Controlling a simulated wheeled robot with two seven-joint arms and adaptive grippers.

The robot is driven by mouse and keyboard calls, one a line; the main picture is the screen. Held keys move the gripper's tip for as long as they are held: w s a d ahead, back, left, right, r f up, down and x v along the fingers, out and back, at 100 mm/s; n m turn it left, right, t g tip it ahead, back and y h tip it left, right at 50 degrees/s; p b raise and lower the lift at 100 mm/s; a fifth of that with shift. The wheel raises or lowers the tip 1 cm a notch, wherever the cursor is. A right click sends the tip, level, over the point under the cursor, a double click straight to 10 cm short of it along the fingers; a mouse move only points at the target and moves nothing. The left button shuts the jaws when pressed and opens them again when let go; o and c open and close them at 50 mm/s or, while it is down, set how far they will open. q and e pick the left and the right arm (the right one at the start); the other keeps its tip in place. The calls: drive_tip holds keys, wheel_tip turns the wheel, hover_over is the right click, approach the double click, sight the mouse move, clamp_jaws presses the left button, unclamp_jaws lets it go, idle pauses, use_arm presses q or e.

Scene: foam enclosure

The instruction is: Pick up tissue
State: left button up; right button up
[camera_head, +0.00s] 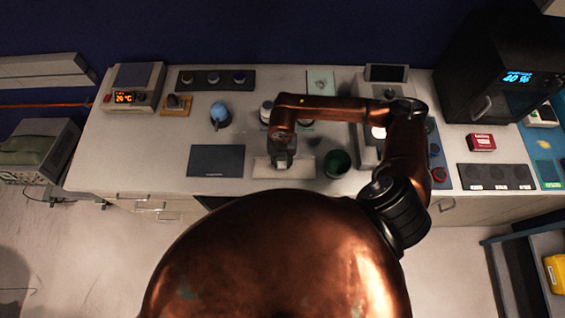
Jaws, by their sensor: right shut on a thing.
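My right arm reaches in from the right and bends across the bench. Its gripper (282,158) points down over a pale, flat rectangle (263,169) at the bench's front edge, right of a dark mat. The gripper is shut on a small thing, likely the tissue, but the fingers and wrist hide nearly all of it. I cannot tell whether it is lifted clear of the pale rectangle. My left gripper is not in view.
A dark mat (216,161) lies left of the gripper. A blue round-topped item (219,113) stands behind the mat. A red box (481,142) and black oven-like unit (491,75) are at the right.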

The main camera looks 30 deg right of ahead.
drive_tip(key=shift+w, duration=0.15)
drive_tip(key=shift+c, duration=0.2)
drive_tip(key=shift+r, duration=0.35)
wheel_tip(320, 180, up, 2)
drive_tip(key=shift+r+b, duration=0.1)
drive_tip(key=shift+b, duration=0.5)
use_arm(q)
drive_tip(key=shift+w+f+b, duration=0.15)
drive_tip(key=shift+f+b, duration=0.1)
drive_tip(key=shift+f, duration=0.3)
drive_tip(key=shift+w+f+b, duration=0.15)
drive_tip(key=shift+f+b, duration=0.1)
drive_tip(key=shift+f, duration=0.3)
use_arm(e)
drive_tip(key=s+a+r, duration=0.3)
drive_tip(key=s+r, duration=0.7)
drive_tip(key=s, duration=0.4)
